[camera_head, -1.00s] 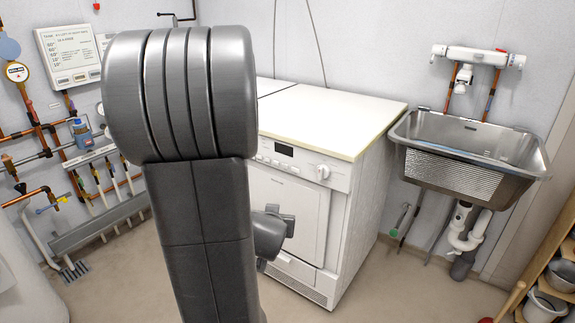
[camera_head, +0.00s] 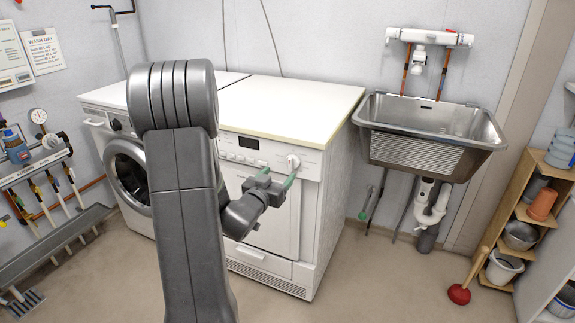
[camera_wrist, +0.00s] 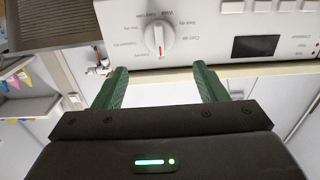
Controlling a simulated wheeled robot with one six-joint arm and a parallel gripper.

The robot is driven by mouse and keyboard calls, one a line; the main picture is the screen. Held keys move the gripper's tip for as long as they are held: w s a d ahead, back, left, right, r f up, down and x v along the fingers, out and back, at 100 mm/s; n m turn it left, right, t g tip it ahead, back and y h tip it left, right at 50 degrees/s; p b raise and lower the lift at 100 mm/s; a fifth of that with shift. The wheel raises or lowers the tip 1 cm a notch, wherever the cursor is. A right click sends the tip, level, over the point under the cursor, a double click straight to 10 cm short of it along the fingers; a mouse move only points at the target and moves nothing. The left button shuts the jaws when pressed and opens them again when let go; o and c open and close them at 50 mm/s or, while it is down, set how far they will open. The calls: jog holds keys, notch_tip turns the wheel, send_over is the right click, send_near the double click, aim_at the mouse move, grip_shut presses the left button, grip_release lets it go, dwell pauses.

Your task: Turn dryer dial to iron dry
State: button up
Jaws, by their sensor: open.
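The white dryer (camera_head: 310,218) stands under the worktop, left of the sink. Its round white dial (camera_head: 292,162) is at the right of the control panel. The dial also shows in the wrist view (camera_wrist: 159,36), where the panel appears upside down. A red mark lies on its raised grip, at the end nearer my gripper. Small labels ring it; I cannot read surely which one the mark meets. My gripper (camera_head: 277,177) has green fingers, open and empty, just in front of and below the dial. In the wrist view my gripper (camera_wrist: 160,70) has its fingertips either side of the dial's line, apart from it.
A dark display (camera_wrist: 255,46) and several buttons sit beside the dial. A washing machine (camera_head: 127,172) stands to the left. A metal sink (camera_head: 430,130) hangs at the right. A plunger (camera_head: 459,293) and shelves (camera_head: 512,222) are farther right. The floor before the dryer is clear.

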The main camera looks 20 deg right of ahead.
aim_at(289, 163)
jog(key=x, duration=0.8)
jog(key=shift+w, duration=0.1)
jog(key=shift+c, duration=0.3)
jog(key=c, duration=0.9)
